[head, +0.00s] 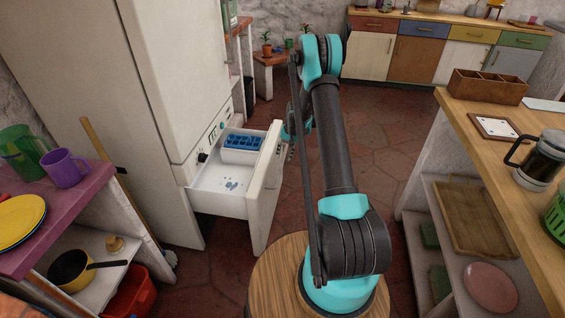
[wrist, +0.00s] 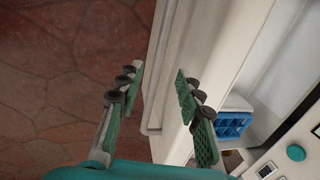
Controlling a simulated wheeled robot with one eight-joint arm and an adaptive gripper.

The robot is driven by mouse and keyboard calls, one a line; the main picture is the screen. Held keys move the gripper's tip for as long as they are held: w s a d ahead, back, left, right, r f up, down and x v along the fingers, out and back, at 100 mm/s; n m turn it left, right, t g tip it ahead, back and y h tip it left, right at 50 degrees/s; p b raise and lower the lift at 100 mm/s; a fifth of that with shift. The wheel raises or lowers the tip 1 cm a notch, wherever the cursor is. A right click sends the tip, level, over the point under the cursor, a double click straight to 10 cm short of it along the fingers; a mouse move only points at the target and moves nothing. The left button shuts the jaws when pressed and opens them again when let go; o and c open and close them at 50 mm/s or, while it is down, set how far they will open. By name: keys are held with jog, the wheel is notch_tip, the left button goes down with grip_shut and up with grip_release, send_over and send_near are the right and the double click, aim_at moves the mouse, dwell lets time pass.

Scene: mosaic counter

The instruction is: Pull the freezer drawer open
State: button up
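The freezer drawer (head: 212,181) is pulled out from the bottom of the white fridge (head: 170,70), its inside in plain view. Its front panel (head: 264,192) faces right and also shows in the wrist view (wrist: 205,45). A pale handle bar (wrist: 153,110) runs along the panel in the wrist view. My gripper (wrist: 159,78) has its two green-padded fingers apart, one on each side of the handle bar in that view. I cannot tell whether they touch it. In the head view my gripper (head: 291,147) is at the panel's far right end, partly hidden by my arm.
A white bin with a blue ice tray (head: 242,141) sits in the drawer. A purple-topped shelf (head: 75,205) and a broom (head: 118,172) stand left. A wooden counter (head: 500,165) stands right. The tiled floor beyond my arm is clear.

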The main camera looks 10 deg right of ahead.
jog(key=shift+s+d+r, duration=0.1)
jog(key=shift+d+r, duration=0.1)
jog(key=shift+r, duration=0.85)
jog(key=shift+s+d+r, duration=0.1)
jog(key=shift+d+r, duration=0.1)
jog(key=shift+r, duration=0.85)
jog(key=s+r+n+t+h, duration=0.1)
jog(key=s+r+n+t, duration=0.1)
jog(key=s+r, duration=1.6)
jog(key=s+n+t+h, duration=0.1)
jog(key=s+n, duration=0.1)
jog(key=s, duration=2.2)
jog(key=shift+a+r, duration=0.25)
jog(key=shift+r, duration=0.1)
